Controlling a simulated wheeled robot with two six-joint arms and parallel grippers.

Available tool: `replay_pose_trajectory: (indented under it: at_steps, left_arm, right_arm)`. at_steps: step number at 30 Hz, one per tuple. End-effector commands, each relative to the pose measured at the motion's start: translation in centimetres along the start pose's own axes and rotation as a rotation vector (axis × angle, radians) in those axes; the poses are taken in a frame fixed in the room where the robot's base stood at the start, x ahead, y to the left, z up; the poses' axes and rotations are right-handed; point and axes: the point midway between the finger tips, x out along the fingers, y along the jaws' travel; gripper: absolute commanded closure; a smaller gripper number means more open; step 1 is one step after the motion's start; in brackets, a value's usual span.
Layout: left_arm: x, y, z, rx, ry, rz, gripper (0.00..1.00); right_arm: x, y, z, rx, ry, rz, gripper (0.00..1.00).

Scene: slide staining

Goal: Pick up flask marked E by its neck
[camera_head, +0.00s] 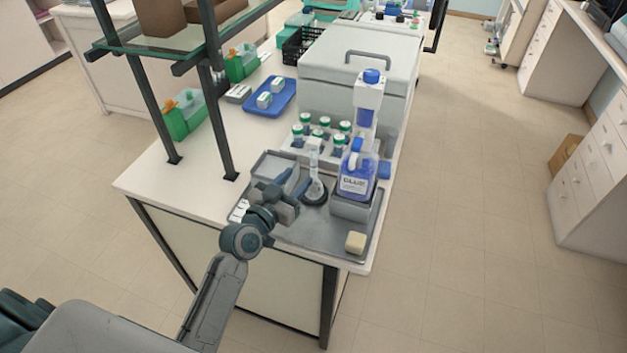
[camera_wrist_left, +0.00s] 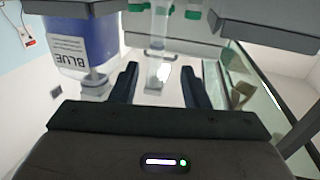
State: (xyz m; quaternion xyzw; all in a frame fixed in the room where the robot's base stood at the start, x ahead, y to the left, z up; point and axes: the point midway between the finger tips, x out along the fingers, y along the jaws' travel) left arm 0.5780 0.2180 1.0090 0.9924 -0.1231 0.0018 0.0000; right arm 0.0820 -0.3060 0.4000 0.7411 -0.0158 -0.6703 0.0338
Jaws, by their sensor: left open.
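A clear glass flask (camera_head: 314,168) with a slim neck stands on a dark round base on the grey tray (camera_head: 318,238). I cannot read a letter on it. My left gripper (camera_head: 297,187) is beside it, on its near left side, with fingers pointing toward it. In the left wrist view, which looks upside down, the flask (camera_wrist_left: 158,45) shows beyond and between the two fingers of my left gripper (camera_wrist_left: 171,75). The fingers are apart with nothing between them. I cannot tell the exact gap to the flask. My right gripper is not in view.
A blue-filled bottle labelled BLUE (camera_head: 357,172) stands on a grey block just right of the flask. Behind are several green-capped bottles (camera_head: 325,122) in a rack. A grey container (camera_head: 274,166) lies left, a yellowish block (camera_head: 356,242) at the tray's front right. Shelf posts (camera_head: 222,130) rise at left.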

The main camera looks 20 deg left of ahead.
Motion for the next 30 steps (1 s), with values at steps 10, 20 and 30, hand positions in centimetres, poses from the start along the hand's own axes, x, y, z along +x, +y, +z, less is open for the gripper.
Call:
replay_pose_trajectory:
  at_steps: [10, 20, 30]
  left_arm:
    - [3.6, 0.1, -0.1, -0.002, -0.002, 0.001, 0.58]
    - [7.8, 0.4, 0.3, -0.002, -0.003, 0.002, 0.58]
    - [8.2, 0.4, 0.5, 0.0, -0.003, 0.002, 0.68]
  right_arm:
    - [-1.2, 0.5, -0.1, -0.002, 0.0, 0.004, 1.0]
    - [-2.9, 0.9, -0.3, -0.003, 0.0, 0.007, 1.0]
    - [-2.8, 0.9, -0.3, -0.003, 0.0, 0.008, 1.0]
